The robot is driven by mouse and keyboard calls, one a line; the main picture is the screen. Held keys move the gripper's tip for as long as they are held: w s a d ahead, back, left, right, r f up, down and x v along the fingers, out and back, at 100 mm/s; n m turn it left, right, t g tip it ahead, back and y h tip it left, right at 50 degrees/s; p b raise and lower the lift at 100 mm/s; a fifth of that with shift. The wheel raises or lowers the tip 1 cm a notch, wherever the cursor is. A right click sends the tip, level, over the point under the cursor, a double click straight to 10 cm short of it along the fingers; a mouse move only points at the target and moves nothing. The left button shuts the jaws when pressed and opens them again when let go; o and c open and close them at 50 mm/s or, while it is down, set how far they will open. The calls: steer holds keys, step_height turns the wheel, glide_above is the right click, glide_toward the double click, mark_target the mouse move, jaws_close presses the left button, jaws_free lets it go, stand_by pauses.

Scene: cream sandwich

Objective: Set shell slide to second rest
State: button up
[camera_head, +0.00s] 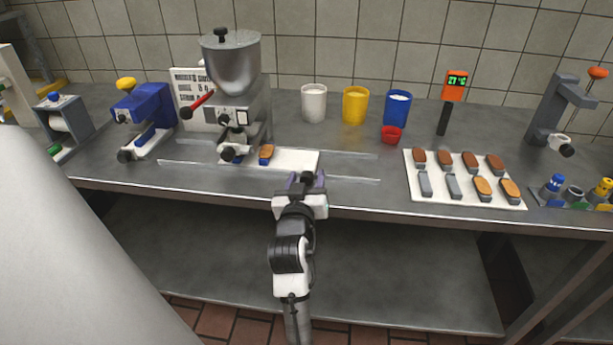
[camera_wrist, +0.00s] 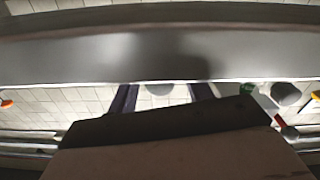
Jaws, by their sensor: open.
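The shell slide, a flat white plate (camera_head: 296,160), lies on the counter between two clear guide strips. Its left end is under the spout of the filling machine (camera_head: 232,90). A brown shell with a blue part (camera_head: 266,154) stands near the slide's left end. My gripper (camera_head: 306,180) is open at the counter's front edge, just in front of the slide's right part. The wrist view shows the two dark fingers (camera_wrist: 160,97) apart. I cannot tell from it whether they touch anything, and rest marks on the guides are too small to make out.
A white tray (camera_head: 412,190) with several brown and grey pieces lies to the right. White (camera_head: 314,103), yellow (camera_head: 355,105) and blue (camera_head: 397,108) cups and a small red cup (camera_head: 391,134) stand behind. A blue device (camera_head: 150,115) stands left. The counter between slide and tray is clear.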

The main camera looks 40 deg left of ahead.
mark_target(277, 187)
steer(key=shift+w+a, duration=0.1)
steer(key=shift+w, duration=0.1)
jaws_close()
steer(key=s+a+b, duration=0.1)
steer(key=a, duration=0.1)
steer(key=s+a, duration=0.1)
steer(key=a, duration=0.1)
steer(key=s+a+b, duration=0.1)
steer(key=a, duration=0.1)
steer(key=shift+s+b, duration=0.3)
steer(key=shift+s, duration=0.1)
jaws_free()
